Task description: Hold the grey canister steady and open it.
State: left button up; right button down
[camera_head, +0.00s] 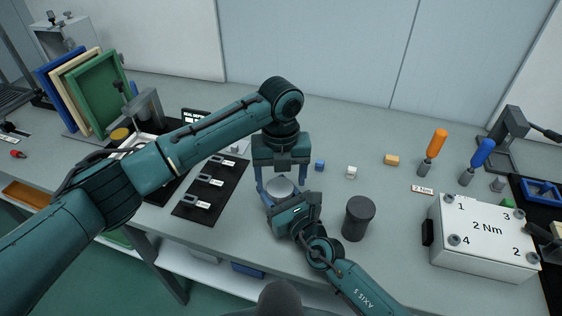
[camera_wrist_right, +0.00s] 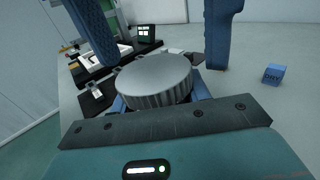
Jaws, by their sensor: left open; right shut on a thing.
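The grey canister (camera_head: 279,186) stands upright near the table's front edge. Its round, ribbed light-grey lid (camera_wrist_right: 155,80) fills the middle of the right wrist view, seated on top. My right gripper (camera_head: 284,200) comes in low from the front and is shut on the canister's body, below the lid; the lid and the gripper hide most of the body. My left gripper (camera_head: 281,177) points down from above, open, with one blue finger on each side of the lid. In the right wrist view both fingers show gaps to the lid.
A dark grey cylinder (camera_head: 358,218) stands just right of my right gripper. Small blue (camera_head: 320,165), white (camera_head: 351,172) and orange (camera_head: 392,160) blocks lie behind. A white 2 Nm box (camera_head: 480,240) is at right. A black mat (camera_head: 212,190) with metal parts lies left.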

pick_arm(q)
jog(key=shift+f, duration=0.9)
jog(key=shift+c, duration=0.2)
jog(key=shift+d, duration=0.1)
jog(key=c, duration=0.9)
jog(key=n, duration=0.5)
jog(key=shift+c, duration=0.3)
jog(key=n, duration=0.4)
jog(key=shift+r+n, duration=0.1)
jog(key=shift+n, duration=0.3)
jog(key=n, duration=0.3)
jog(key=shift+n, duration=0.4)
